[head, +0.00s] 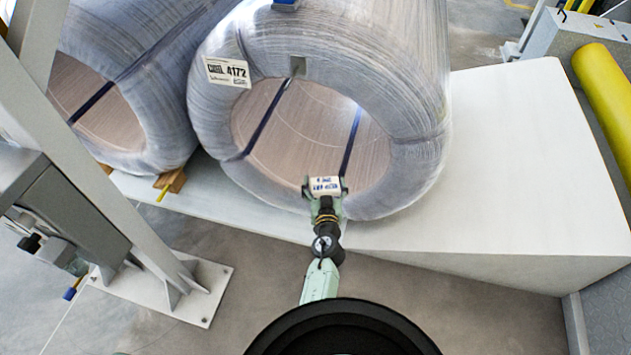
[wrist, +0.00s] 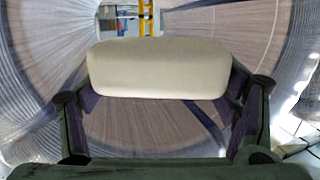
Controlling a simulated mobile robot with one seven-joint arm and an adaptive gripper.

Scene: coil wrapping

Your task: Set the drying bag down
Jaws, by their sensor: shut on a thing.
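The drying bag (head: 325,184) is a small white pillow-shaped packet with dark print. In the wrist view the bag (wrist: 158,69) shows as a plain cream block between the two fingers. My gripper (head: 325,190) is shut on it by its two ends. In the head view the bag is in front of the lower edge of the bore of the wrapped coil (head: 415,85) labelled 4172. In the wrist view the bore's inner wall (wrist: 150,125) shows behind and below the bag. I cannot tell whether the bag touches the coil.
A second wrapped coil (head: 150,60) lies close on the left. Both lie on a pale platform (head: 510,150), which has free room on the right. A grey steel post (head: 110,160) stands at the left. A yellow roll (head: 605,100) is at the far right.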

